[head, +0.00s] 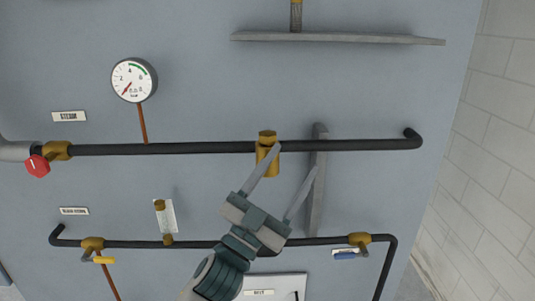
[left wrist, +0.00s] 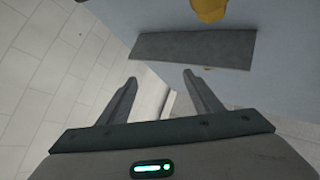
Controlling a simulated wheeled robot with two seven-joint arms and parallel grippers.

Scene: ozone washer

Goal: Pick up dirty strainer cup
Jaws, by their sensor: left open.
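A brass strainer body (head: 264,158) sits on the upper black pipe, and its lower part hangs below the pipe like a cup. I cannot tell whether this is the dirty cup or see dirt on it. My left gripper (head: 296,159) is open and empty, reaching up from below. My right gripper is out of view.
A grey bracket (head: 317,190) stands behind the right finger. The lower black pipe (head: 200,244) carries valves with yellow (head: 104,260) and blue (head: 345,255) handles. A gauge (head: 133,80), a red knob (head: 38,166) and a grey shelf (head: 340,39) are on the panel.

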